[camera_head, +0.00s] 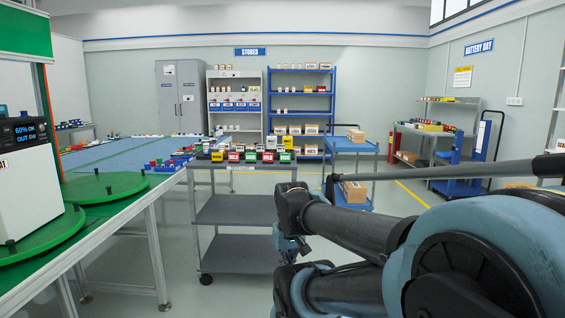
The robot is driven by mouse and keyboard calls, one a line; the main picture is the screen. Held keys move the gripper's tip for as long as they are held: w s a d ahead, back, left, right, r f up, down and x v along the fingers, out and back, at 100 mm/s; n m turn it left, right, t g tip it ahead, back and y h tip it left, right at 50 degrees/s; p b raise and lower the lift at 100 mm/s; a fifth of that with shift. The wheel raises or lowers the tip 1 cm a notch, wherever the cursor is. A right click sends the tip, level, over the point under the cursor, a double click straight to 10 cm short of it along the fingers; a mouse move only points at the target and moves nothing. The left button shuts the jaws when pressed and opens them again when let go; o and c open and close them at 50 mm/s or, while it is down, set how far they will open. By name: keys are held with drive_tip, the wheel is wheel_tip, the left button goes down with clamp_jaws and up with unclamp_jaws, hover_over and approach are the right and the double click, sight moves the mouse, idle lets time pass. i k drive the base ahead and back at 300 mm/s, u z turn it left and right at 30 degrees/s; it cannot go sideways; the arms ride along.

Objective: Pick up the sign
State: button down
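Several things here look like signs, and I cannot tell which one is meant. A blue "STORES" sign (250,51) and a blue "BATTERY BAY" sign (479,47) are on the walls, with a yellow and white notice (462,77) below the latter. Small coloured blocks or cards with white labels, including a yellow one (217,156), a red one (234,157) and a green one (285,157), stand on top of the grey cart (243,170). My gripper (291,246) is partly visible just right of the cart, below its top. Its fingers are too hidden and small to read.
A green turntable line (110,187) with a white display box (27,180) is on the left. A blue trolley (353,145) with cardboard boxes stands behind my arm. Shelves (300,100) and a grey cabinet (181,97) line the back wall. Open floor shows beyond the cart.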

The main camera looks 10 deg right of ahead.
sight(217, 157)
drive_tip(key=z, duration=0.4)
drive_tip(key=i, duration=1.85)
drive_tip(key=u, duration=0.55)
